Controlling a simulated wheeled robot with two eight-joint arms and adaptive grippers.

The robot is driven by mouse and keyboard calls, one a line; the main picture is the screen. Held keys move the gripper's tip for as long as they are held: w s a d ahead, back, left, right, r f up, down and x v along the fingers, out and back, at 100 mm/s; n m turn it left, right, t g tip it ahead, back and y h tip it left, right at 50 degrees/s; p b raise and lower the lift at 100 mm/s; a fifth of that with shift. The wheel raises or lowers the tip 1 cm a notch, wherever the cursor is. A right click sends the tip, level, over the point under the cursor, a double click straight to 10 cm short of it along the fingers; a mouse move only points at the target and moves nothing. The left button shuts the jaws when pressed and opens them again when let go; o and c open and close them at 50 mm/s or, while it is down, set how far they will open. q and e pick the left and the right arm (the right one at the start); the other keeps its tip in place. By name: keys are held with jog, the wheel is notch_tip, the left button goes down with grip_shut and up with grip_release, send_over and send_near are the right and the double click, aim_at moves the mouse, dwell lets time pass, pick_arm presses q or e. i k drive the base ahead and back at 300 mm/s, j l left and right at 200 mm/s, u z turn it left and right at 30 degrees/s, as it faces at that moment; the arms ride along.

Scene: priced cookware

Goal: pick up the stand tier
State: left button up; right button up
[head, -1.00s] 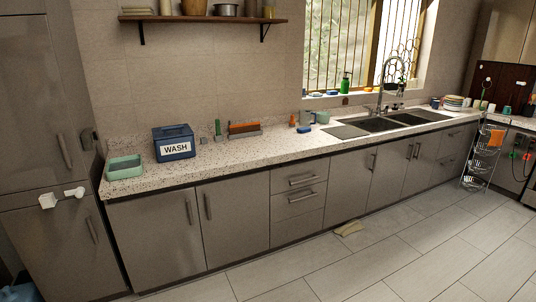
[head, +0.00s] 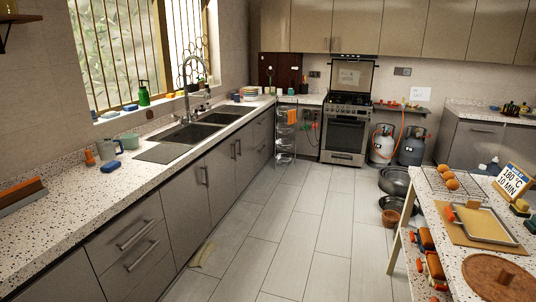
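A tall, narrow metal wire stand with several tiers (head: 285,152) stands upright on the floor in the head view. It is against the far end of the left counter, left of the oven, and well away from me. Something orange (head: 291,117) shows at its upper right side. The stand is too small here to make out what its tiers hold. Neither of my grippers is in view.
The counter (head: 140,172) with its sink (head: 190,132) runs along the left. An oven (head: 345,135) and gas cylinders (head: 382,143) are at the back. A table (head: 445,255) with a tray (head: 482,224) stands at the right. The tiled floor between is mostly clear, with a cloth-like item (head: 202,255) near the cabinets.

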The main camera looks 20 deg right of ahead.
aim_at(494, 277)
jog(key=i+l+z, duration=0.1)
jog(key=i+z, duration=0.15)
jog(key=z, duration=0.2)
jog(key=i+z, duration=0.25)
jog(key=z, duration=0.2)
jog(key=i+z, duration=0.25)
jog(key=z, duration=0.25)
jog(key=i+j+z, duration=0.2)
jog(key=z, duration=0.25)
jog(key=i+j+z, duration=0.25)
jog(key=z, duration=0.2)
jog(key=i+j+z, duration=0.15)
jog(key=j+z, duration=0.15)
jog(key=z, duration=0.15)
